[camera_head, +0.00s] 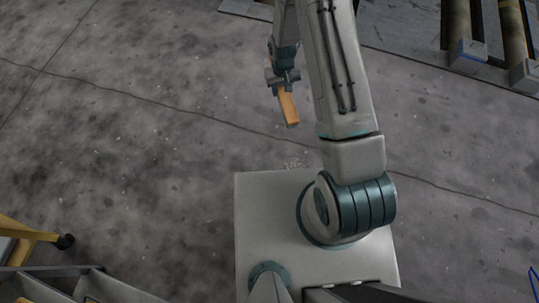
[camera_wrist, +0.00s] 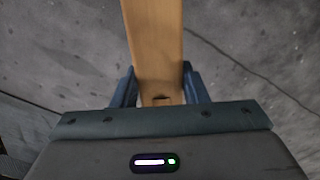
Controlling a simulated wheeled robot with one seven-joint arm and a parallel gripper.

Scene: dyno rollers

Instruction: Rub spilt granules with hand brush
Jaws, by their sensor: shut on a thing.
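My gripper (camera_head: 283,79) is shut on the hand brush (camera_head: 288,106), whose orange-brown wooden body points down and toward my base in the head view. In the wrist view the brush (camera_wrist: 154,45) runs up out of the frame between the two blue fingers of my gripper (camera_wrist: 160,88). The brush's bristles do not show in either view. A small scatter of pale granules (camera_head: 295,164) lies on the floor just beyond the edge of my base, below the brush in the head view. The brush appears apart from them.
The grey concrete floor (camera_head: 130,130) is cracked and mostly clear on the left. Rollers (camera_head: 457,25) in a metal frame stand at the top right. A yellow frame with a black caster (camera_head: 65,241) stands at the lower left.

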